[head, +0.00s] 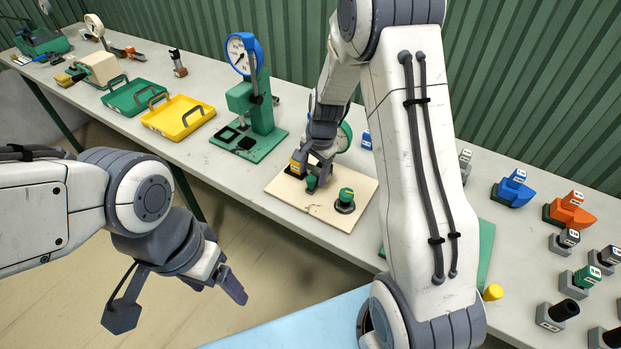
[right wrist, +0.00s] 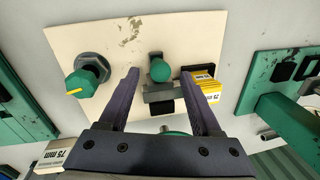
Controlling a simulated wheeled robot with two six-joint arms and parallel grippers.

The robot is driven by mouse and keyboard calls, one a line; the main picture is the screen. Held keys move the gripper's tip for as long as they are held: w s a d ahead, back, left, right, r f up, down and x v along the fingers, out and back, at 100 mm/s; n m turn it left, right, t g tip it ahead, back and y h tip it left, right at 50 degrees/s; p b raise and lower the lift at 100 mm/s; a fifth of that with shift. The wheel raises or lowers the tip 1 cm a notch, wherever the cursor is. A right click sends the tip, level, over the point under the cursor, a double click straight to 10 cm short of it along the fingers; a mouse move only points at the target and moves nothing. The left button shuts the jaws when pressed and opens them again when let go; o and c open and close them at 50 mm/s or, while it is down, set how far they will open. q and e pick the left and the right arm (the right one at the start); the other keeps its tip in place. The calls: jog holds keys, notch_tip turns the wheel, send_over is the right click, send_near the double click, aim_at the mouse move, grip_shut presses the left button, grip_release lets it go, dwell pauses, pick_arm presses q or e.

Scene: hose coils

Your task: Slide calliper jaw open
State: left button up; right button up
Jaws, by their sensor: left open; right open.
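The calliper fixture is a cream board (head: 322,212), also in the right wrist view (right wrist: 100,35). A yellow block marked in mm (right wrist: 206,86) sits beside the jaw on the right. A second green knob with a yellow pointer (right wrist: 80,84) stands on a dark hex base to the left. My right gripper (right wrist: 160,76) is open, its fingers either side of the jaw's knob; it hides part of the jaw in the head view (head: 313,172). My left gripper (head: 218,277) is open and empty, off the table's front edge.
A green press with a blue dial (head: 242,55), a yellow tray (head: 178,118) and a green tray (head: 136,96) stand to the left. Blue (head: 514,190) and orange (head: 570,210) blocks and several small stands are at the right. My right arm hides the table's middle.

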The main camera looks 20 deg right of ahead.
aim_at(312, 178)
jog(key=shift+w+a+f, duration=0.1)
jog(key=shift+w+f, duration=0.05)
jog(key=shift+f, duration=0.8)
jog(key=shift+w+a+f, duration=0.1)
jog(key=shift+f, duration=0.8)
grip_shut()
